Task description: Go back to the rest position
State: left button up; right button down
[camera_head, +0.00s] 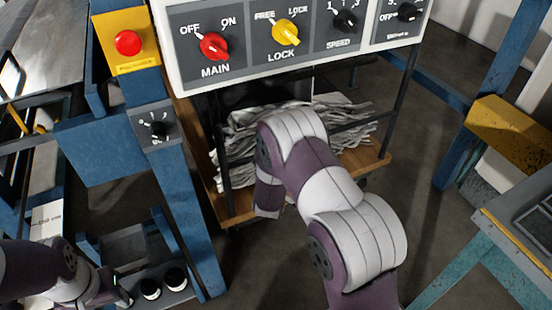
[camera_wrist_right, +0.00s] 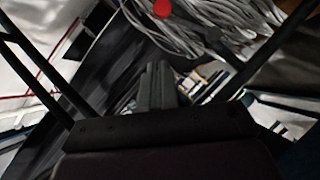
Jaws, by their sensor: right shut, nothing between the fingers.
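My right arm (camera_head: 330,200) reaches forward from the bottom of the head view, bent over in front of the control panel and the shelf. Its gripper is hidden there behind the arm. In the right wrist view my right gripper (camera_wrist_right: 157,85) is shut, its dark fingers together with nothing between them. My left arm (camera_head: 50,272) comes in at the bottom left corner. My left gripper (camera_head: 122,292) is only partly in view beside two dark round knobs, and its fingers cannot be made out.
The control panel (camera_head: 295,45) with red and yellow knobs stands ahead. Below it, a wooden shelf (camera_head: 375,160) holds a pile of grey strands (camera_head: 240,135). A blue post (camera_head: 190,215) with an emergency button (camera_head: 128,42) stands left. Floor (camera_head: 420,190) is clear to the right.

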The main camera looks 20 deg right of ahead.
jog(key=shift+d+f, duration=0.1)
jog(key=shift+d, duration=0.05)
jog(key=s+a+f+m+g+y, duration=0.2)
jog(key=s+a+f+g+y, duration=0.15)
jog(key=s, duration=0.25)
jog(key=s+a+f+m+g+y, duration=0.2)
jog(key=s+a+g, duration=0.2)
jog(key=s, duration=0.1)
jog(key=s+a+r+m+g+y, duration=0.1)
jog(key=s+r+g, duration=0.1)
jog(key=s+r, duration=0.35)
jog(key=s+a+r+m+g, duration=0.1)
jog(key=s+r+g, duration=0.15)
jog(key=s, duration=0.65)
notch_tip(320, 180, up, 21)
jog(key=d+t+p, duration=0.1)
jog(key=p, duration=1.5)
jog(key=shift+s, duration=0.35)
